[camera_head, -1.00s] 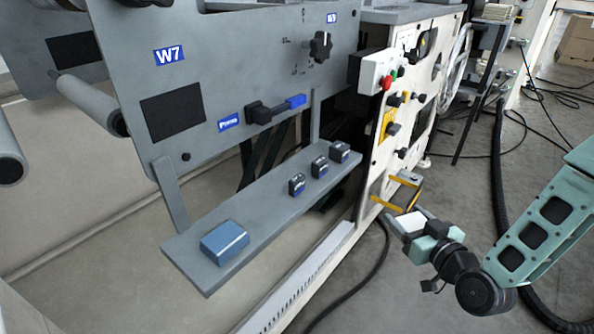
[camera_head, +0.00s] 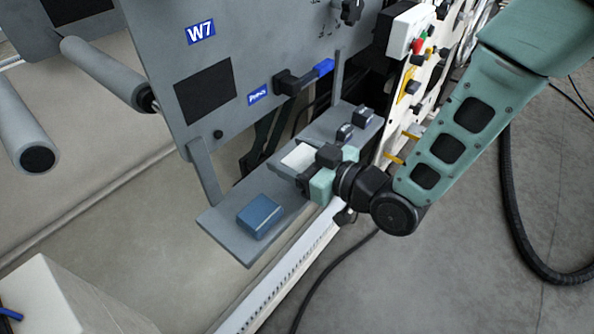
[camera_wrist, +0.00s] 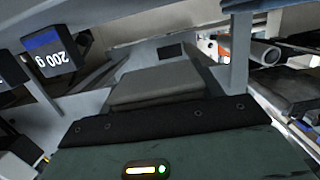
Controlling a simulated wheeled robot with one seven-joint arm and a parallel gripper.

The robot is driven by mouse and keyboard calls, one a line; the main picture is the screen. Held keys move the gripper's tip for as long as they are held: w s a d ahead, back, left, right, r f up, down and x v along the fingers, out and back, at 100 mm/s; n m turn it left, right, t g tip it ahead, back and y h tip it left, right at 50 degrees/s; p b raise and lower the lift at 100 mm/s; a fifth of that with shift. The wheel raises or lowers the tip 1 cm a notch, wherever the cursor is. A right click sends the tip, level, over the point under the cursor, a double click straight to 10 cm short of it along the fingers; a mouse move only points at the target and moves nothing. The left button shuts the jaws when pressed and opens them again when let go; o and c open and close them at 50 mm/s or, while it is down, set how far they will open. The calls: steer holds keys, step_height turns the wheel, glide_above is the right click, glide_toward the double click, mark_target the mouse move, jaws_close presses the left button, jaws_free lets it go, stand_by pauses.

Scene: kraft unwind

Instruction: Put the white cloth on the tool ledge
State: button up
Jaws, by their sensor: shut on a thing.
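The white cloth (camera_head: 298,157) looks like a small folded pad over the middle of the grey tool ledge (camera_head: 222,224). My gripper (camera_head: 315,168) reaches in from the right and is shut on the cloth's near end. In the wrist view the cloth (camera_wrist: 155,88) looks grey in shadow, flat and straight ahead of the gripper. I cannot tell whether its underside touches the ledge.
A blue box (camera_head: 260,215) sits at the ledge's near end. Small dark weights (camera_head: 363,117) stand at its far end; one marked 200 g (camera_wrist: 55,55) is close at left in the wrist view. A machine panel (camera_head: 206,95) rises behind the ledge.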

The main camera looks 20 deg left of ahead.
steer(key=shift+f+b, duration=0.6)
steer(key=shift+f, duration=2.25)
steer(key=shift+f, duration=0.15)
steer(key=o, duration=1)
steer(key=shift+r, duration=0.25)
steer(key=p+v, duration=0.1)
steer(key=v, duration=1.1)
steer(key=shift+s+f, duration=0.1)
steer(key=shift+f, duration=0.05)
